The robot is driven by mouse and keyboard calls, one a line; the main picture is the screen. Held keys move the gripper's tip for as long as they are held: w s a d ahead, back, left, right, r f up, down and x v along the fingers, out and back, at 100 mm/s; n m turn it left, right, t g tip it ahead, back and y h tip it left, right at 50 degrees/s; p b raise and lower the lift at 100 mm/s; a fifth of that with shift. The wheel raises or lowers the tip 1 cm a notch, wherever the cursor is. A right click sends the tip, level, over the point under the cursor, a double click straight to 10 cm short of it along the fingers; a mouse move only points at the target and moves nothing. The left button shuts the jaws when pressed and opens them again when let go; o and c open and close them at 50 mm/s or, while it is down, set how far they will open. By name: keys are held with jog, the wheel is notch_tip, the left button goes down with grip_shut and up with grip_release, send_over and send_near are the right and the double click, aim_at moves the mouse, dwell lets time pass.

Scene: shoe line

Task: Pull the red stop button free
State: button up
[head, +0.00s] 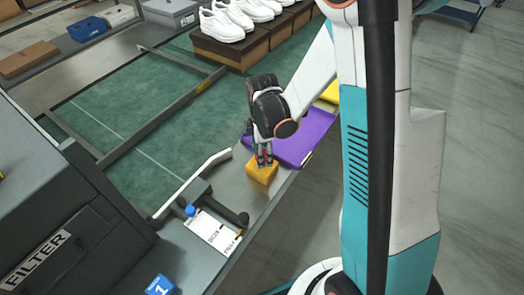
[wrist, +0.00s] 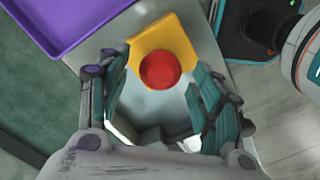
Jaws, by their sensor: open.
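The red stop button (wrist: 160,70) is a round red cap on a yellow housing (wrist: 182,40) in the wrist view. In the head view the yellow housing (head: 262,172) stands on the grey ledge, and the button is mostly hidden behind my fingers. My gripper (wrist: 157,98) is open, with one finger on each side below the button in the wrist view. In the head view my gripper (head: 264,163) points down just over the housing. A gap shows between the button and both fingers in the wrist view; I cannot tell their height relative to it.
A purple tray (head: 310,135) lies just behind the housing, and it fills the upper left of the wrist view (wrist: 60,20). A paper sheet (head: 212,232) and a dark handle lie left of the housing. White shoes (head: 222,25) stand on boxes at the back.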

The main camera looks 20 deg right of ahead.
notch_tip(320, 180, up, 12)
dwell(0.6)
dwell(0.4)
